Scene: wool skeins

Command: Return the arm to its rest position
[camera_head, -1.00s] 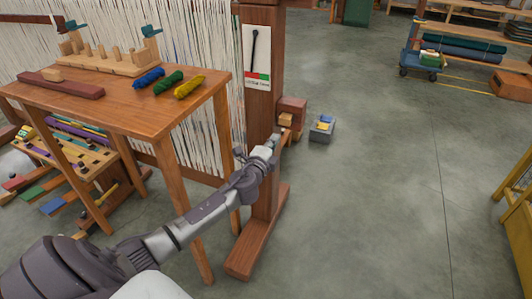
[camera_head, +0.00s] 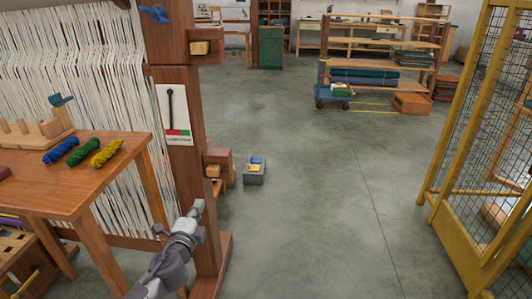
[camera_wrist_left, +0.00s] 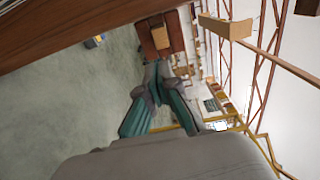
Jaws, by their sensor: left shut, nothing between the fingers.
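My left gripper (camera_head: 197,208) is in front of the lower part of the loom's wooden post (camera_head: 205,240), below the red-brown block (camera_head: 218,163) on the post. Its arm comes in from the bottom of the head view. In the left wrist view the fingers (camera_wrist_left: 158,72) are closed together with nothing between them. A red-brown block with a lighter wooden piece (camera_wrist_left: 160,37) shows beyond the fingertips there. My right gripper is in neither view.
A wooden table (camera_head: 70,190) with blue, green and yellow skeins (camera_head: 105,153) stands at left beside the loom. A small grey box (camera_head: 254,175) is on the floor right of the post. A yellow mesh cage (camera_head: 475,150) stands at right. The middle floor is clear.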

